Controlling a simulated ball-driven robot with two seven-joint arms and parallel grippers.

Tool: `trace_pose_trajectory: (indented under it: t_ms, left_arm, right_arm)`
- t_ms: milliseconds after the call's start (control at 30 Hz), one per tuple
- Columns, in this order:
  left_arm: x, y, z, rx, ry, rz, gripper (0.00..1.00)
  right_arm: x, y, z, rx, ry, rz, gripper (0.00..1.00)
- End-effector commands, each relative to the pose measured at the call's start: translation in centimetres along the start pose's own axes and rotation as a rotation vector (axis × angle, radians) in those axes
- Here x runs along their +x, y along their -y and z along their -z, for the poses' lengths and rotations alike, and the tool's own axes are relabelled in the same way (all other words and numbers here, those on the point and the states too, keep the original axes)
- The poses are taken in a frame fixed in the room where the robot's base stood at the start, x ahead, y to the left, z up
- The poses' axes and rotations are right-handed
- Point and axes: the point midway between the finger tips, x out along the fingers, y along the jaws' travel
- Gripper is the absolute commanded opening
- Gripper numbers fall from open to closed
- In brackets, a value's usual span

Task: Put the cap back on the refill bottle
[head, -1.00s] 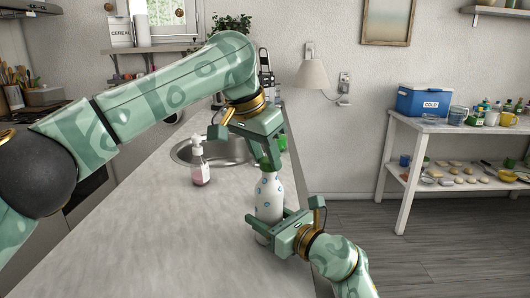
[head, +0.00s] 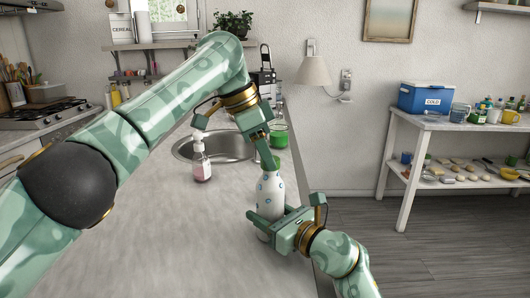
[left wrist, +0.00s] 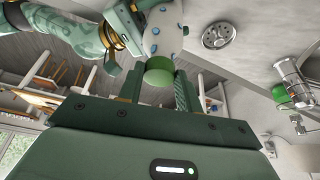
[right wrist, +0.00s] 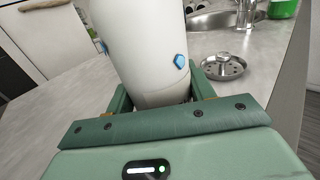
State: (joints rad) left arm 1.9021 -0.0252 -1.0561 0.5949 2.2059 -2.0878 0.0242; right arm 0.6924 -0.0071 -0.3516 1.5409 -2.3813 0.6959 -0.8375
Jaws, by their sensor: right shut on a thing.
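The refill bottle (head: 268,195) is white with blue dots and stands upright near the counter's right edge. My right gripper (head: 263,222) is shut around its lower body, which also fills the middle of the right wrist view (right wrist: 150,50). The green cap (left wrist: 160,72) is at the bottle's top end in the left wrist view, against the white body (left wrist: 163,30). How firmly it sits cannot be told. My left gripper (head: 268,163) is above the bottle with its fingers apart on either side of the cap. In the head view a finger partly hides the cap (head: 276,162).
A soap pump bottle (head: 202,165) with pink liquid stands left of the refill bottle. The sink (head: 228,147) lies behind, with a green container (head: 279,137) beside it. A metal strainer (right wrist: 223,66) lies on the counter (head: 150,240). The counter's front left is clear.

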Motion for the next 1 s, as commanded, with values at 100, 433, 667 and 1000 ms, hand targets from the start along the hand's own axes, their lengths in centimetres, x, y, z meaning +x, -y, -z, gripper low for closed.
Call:
trace_pose_trajectory:
  t_ms: [100,433,667,1000]
  left_arm:
    - [-0.1,0.1,0.0,-0.001,0.000,0.002,0.56]
    - [0.0,0.0,0.0,-0.002,0.000,0.001,0.81]
    - [-0.1,0.0,0.0,-0.002,0.000,0.001,0.81]
    - [-5.2,0.0,0.1,-0.003,-0.002,0.002,0.81]
  right_arm:
    - [0.0,0.0,0.1,0.001,-0.003,0.001,0.00]
    - [0.0,0.1,0.1,0.001,-0.002,0.001,0.00]
    - [0.0,0.1,0.1,0.001,-0.002,0.001,0.00]
    - [0.0,0.1,0.1,0.001,-0.002,0.001,0.00]
